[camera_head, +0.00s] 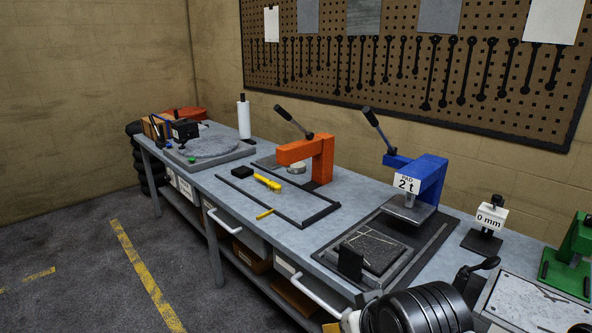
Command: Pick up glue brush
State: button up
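A yellow tool (267,182) lies on the grey workbench, inside a dark frame outline in front of the orange press. It is too small to tell whether it is the glue brush. A short yellow piece (265,214) lies on the front bar of that outline. A cluster of small upright tools (157,128) stands at the far left end; a brush among them cannot be made out. My dark gripper (481,270) shows partly at the bottom right, close to the bench's near end and well apart from the yellow tool. Its fingers are not clear.
An orange press (318,160), a blue press (425,180) and a green press (572,255) stand along the workbench (225,195). A black block (242,172) lies beside the yellow tool. The floor at left is open.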

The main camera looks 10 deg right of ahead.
aim_at(273, 186)
jog(key=i+j+z, duration=0.65)
jog(key=j, duration=0.25)
jog(key=i+j+z, duration=0.35)
jog(key=j, duration=0.2)
jog(key=i+j+z, duration=0.2)
jog(key=j+z, duration=0.15)
jog(key=j, duration=0.25)
jog(key=i+j+z, duration=0.1)
jog(key=j+z, duration=0.25)
jog(key=j, duration=0.3)
jog(key=j+z, duration=0.3)
jog(key=j, duration=0.4)
jog(key=j+z, duration=0.35)
jog(key=j, duration=0.35)
jog(key=i+j+z, duration=0.1)
jog(key=i, duration=0.4)
jog(key=j, duration=0.1)
